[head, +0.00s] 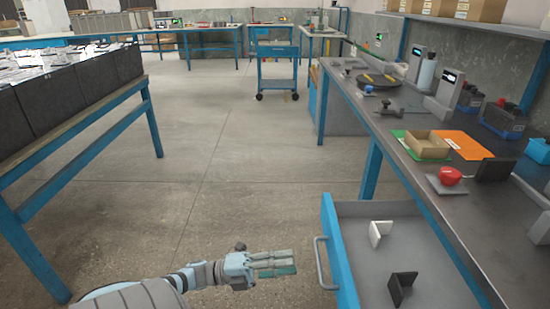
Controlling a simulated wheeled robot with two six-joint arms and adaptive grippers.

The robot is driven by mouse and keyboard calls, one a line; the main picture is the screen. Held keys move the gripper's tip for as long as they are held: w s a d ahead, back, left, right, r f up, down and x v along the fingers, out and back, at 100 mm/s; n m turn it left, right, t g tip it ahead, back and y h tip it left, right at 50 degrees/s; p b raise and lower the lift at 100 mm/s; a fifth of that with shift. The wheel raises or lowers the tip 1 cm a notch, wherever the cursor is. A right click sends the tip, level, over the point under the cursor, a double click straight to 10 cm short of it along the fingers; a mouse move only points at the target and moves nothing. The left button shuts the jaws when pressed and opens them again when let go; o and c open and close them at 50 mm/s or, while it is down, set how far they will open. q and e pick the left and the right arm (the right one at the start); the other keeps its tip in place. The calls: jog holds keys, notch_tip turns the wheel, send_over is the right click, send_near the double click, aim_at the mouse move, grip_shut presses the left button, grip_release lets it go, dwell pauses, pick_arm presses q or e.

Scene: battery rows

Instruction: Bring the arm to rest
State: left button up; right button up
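My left gripper (288,262) reaches in from the bottom left on my pale blue arm (205,274). It is in the air over the floor, just left of the open drawer (360,210) and its handle (319,262). Its fingers point right and lie close together. I cannot tell whether a gap is left between them, and I see nothing held. My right gripper is out of view.
The drawer juts out under the right workbench (400,165) and holds a white angled piece (379,232) and a black one (401,287). The bench bears a cardboard tray (427,145) and a red knob (450,175). A blue-framed table (85,145) stands left. Floor between is clear.

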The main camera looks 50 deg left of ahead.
pick_arm(q)
jog(key=shift+v, duration=1.85)
